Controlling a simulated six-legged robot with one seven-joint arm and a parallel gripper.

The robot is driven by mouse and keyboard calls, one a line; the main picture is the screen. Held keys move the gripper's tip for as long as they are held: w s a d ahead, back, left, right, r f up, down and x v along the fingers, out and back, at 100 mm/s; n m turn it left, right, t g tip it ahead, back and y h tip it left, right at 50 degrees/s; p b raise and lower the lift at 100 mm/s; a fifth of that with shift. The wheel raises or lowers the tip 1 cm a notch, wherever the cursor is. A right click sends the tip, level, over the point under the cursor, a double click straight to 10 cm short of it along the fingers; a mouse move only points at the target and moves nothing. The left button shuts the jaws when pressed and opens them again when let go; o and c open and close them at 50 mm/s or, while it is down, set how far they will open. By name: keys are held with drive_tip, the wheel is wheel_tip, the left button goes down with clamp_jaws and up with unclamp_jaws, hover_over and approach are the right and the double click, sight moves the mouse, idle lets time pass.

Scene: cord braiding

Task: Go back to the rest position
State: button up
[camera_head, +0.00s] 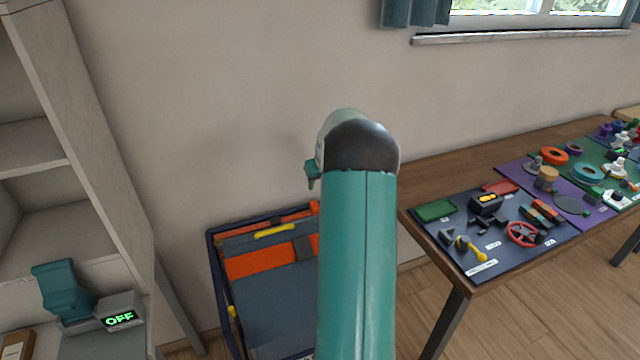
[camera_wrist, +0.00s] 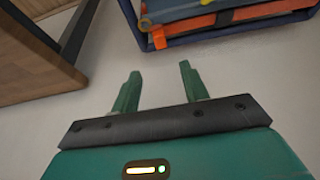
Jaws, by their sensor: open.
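My gripper (camera_wrist: 160,84) shows in the wrist view with its two green fingers apart and nothing between them. In the head view my teal arm rises through the middle of the picture. The gripper's fingers are mostly hidden there behind the arm's dark and pale end. No cord shows clearly in either view.
A wooden table (camera_head: 446,182) with mats and several small parts stands at the right. A blue-framed rack (camera_head: 217,262) with orange and grey contents is behind my arm. A shelf unit (camera_head: 95,130) with a device reading OFF (camera_head: 120,318) is at the left.

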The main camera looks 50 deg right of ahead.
idle(0.3)
drive_tip(key=a+r+n, duration=0.1)
drive_tip(key=a+r, duration=0.5)
drive_tip(key=a, duration=0.4)
drive_tip(key=a+r+n, duration=0.1)
drive_tip(key=a+r, duration=0.4)
drive_tip(key=a, duration=0.5)
drive_tip(key=a+r+n, duration=0.1)
drive_tip(key=a+r, duration=0.5)
drive_tip(key=a, duration=0.4)
drive_tip(key=s+a+r+n+t+y, duration=0.1)
drive_tip(key=s+a+n+y, duration=0.1)
drive_tip(key=s+a, duration=1.8)
drive_tip(key=shift+a+n+t, duration=0.4)
drive_tip(key=shift+a, duration=0.75)
